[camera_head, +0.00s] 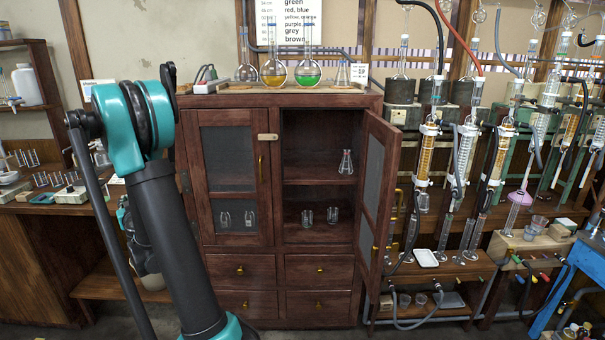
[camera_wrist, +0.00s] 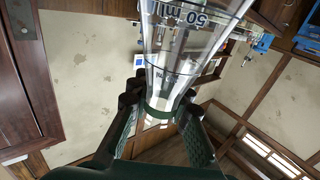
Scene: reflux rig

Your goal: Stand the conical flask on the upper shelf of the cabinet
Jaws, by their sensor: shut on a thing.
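My gripper (camera_wrist: 160,108) is shut on a clear glass conical flask (camera_wrist: 195,45) with "50 ml" printed on it. The fingers close around its narrow part, and the glass widens away from them. In the head view my arm hides most of the gripper, and I cannot make out the held flask there. The wooden cabinet (camera_head: 228,259) stands ahead, its right door (camera_head: 377,190) open. The upper shelf (camera_head: 305,182) shows in the open side. Another small conical flask (camera_head: 346,163) stands upright at its right; the left and middle of that shelf are bare.
Two small glass vessels (camera_head: 307,217) stand on the lower shelf. The left door (camera_head: 233,180) is shut. The open door juts forward beside glassware and hoses on the right bench.

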